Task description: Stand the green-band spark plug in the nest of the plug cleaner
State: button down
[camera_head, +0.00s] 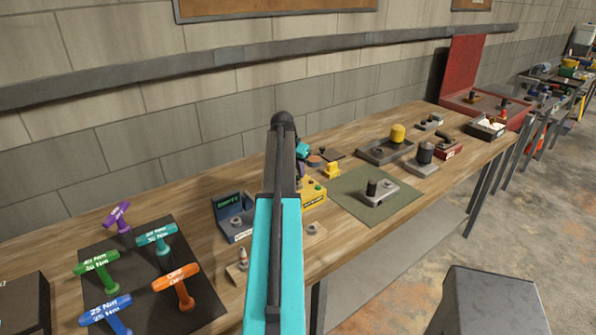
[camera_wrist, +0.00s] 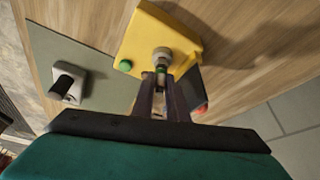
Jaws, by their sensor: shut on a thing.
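The plug cleaner is a yellow box (camera_wrist: 188,38) with a green button (camera_wrist: 125,65) and a pale round metal fitting on top. It also shows in the head view (camera_head: 315,197), partly behind my arm. In the wrist view my gripper (camera_wrist: 161,90) is shut on the green-band spark plug (camera_wrist: 161,71), of which only a small part with a green band shows between the fingertips. The plug lines up with the metal fitting (camera_wrist: 162,55). I cannot tell whether it is seated in the nest or just above it. My arm hides the fingertips in the head view.
A green mat (camera_head: 348,204) with a grey block and dark post (camera_head: 379,192) lies right of the cleaner. A blue tester box (camera_head: 231,226) and a wooden holder with a plug (camera_head: 242,263) stand left.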

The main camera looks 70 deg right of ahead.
jog(key=c, duration=1.7)
grip_release()
jog(key=shift+o, duration=0.2)
jog(key=shift+a+r, duration=0.1)
jog(key=shift+r, duration=0.05)
jog(key=b+v, duration=0.4)
jog(key=v, duration=0.9)
jog(key=shift+r, duration=0.3)
jog(key=shift+w, duration=0.15)
